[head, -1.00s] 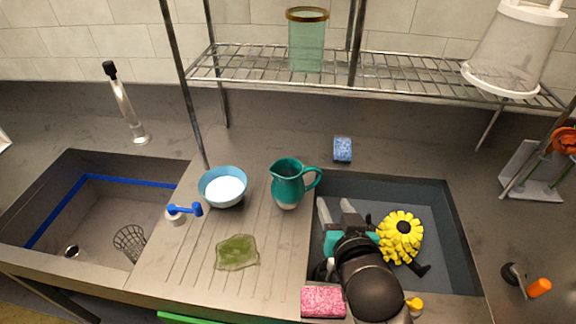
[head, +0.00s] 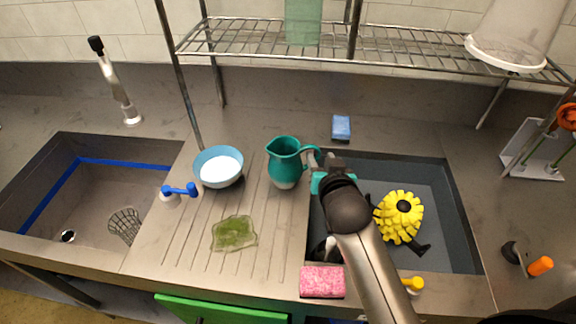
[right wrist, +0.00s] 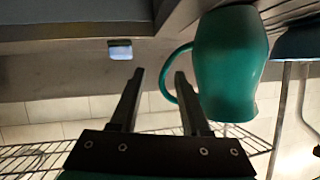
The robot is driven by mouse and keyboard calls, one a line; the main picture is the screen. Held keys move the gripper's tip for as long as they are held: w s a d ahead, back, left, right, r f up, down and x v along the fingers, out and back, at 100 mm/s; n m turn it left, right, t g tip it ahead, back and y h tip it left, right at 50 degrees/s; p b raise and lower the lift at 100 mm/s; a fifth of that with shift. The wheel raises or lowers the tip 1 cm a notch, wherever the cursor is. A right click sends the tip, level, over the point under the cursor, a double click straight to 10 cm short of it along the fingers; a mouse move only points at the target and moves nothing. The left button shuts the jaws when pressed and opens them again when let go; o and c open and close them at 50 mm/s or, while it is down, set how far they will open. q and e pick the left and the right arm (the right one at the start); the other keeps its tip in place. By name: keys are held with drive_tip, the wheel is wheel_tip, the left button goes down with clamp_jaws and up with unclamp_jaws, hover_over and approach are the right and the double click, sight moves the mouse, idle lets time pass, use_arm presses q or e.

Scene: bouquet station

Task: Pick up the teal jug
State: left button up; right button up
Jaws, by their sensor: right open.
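The teal jug (head: 283,163) stands upright on the ribbed drainboard, its handle pointing right. My right gripper (head: 320,164) is open beside the jug's handle, over the left edge of the right basin. In the right wrist view the jug (right wrist: 230,65) appears upside down to the right of the open fingers (right wrist: 158,72). Its handle loop shows partly in the gap between the fingers, behind the right finger; I cannot tell whether it lies fully between the tips. My left gripper is not in view.
A yellow flower-like item (head: 399,217) sits in the right basin. A wire shelf (head: 270,42) hangs above.

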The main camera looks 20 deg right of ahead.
drive_tip(key=shift+b+x, duration=0.55)
drive_tip(key=shift+x, duration=1.95)
drive_tip(key=shift+w+a+r, duration=0.1)
drive_tip(key=shift+r, duration=0.05)
drive_tip(key=shift+c, duration=0.3)
clamp_jaws()
